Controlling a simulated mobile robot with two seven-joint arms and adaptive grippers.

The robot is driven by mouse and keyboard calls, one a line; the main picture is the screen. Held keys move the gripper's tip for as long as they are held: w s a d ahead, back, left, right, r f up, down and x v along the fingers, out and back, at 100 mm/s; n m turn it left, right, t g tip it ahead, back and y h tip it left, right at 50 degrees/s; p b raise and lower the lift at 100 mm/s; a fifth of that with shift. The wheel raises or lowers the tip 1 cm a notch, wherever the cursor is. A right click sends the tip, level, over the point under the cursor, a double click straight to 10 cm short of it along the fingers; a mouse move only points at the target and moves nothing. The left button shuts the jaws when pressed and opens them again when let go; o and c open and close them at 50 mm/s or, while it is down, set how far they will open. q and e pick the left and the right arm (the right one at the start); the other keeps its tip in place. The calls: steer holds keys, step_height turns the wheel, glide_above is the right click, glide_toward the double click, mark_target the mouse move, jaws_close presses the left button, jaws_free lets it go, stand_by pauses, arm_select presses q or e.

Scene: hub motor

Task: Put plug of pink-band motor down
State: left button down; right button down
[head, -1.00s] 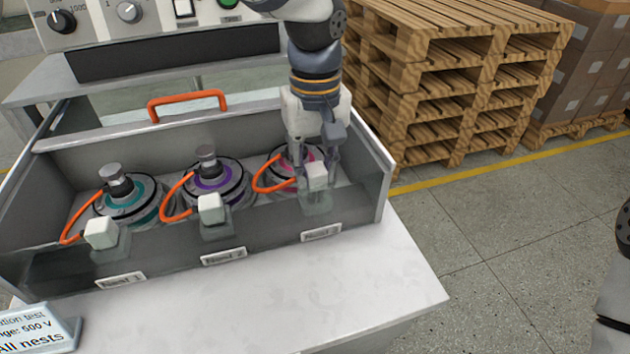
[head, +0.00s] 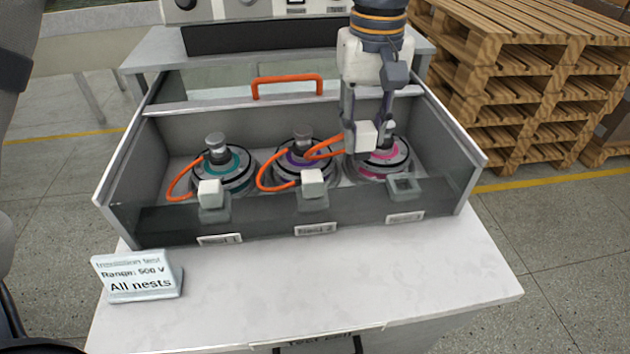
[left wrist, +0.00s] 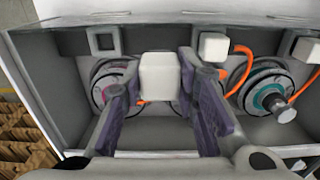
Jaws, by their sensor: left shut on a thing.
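My left gripper (head: 368,125) is shut on the white plug (head: 361,136) of the pink-band motor (head: 381,158). It holds the plug above the bin, between the purple-band and pink-band motors, with the orange cable running left from it. In the left wrist view the plug (left wrist: 160,75) sits between the fingertips (left wrist: 160,88). The square socket (head: 405,187) in front of the pink-band motor is empty, and it also shows in the left wrist view (left wrist: 104,40). My right gripper is not in view.
The teal-band motor (head: 224,172) and purple-band motor (head: 303,160) sit left, their plugs (head: 209,193) (head: 313,183) in front sockets. The bin's walls (head: 122,200) and orange handle (head: 288,80) surround the area. A sign (head: 138,277) stands on the clear front table. Pallets (head: 520,80) stand right.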

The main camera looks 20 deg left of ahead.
arm_select(q)
steer(key=f, duration=0.9)
steer(key=shift+w+d+f, duration=0.15)
steer(key=shift+d+f, duration=0.1)
steer(key=shift+f, duration=0.15)
steer(key=c, duration=1.2)
jaws_free()
steer(key=shift+c, duration=0.2)
step_height(320, 180, up, 12)
steer(key=shift+r, duration=0.2)
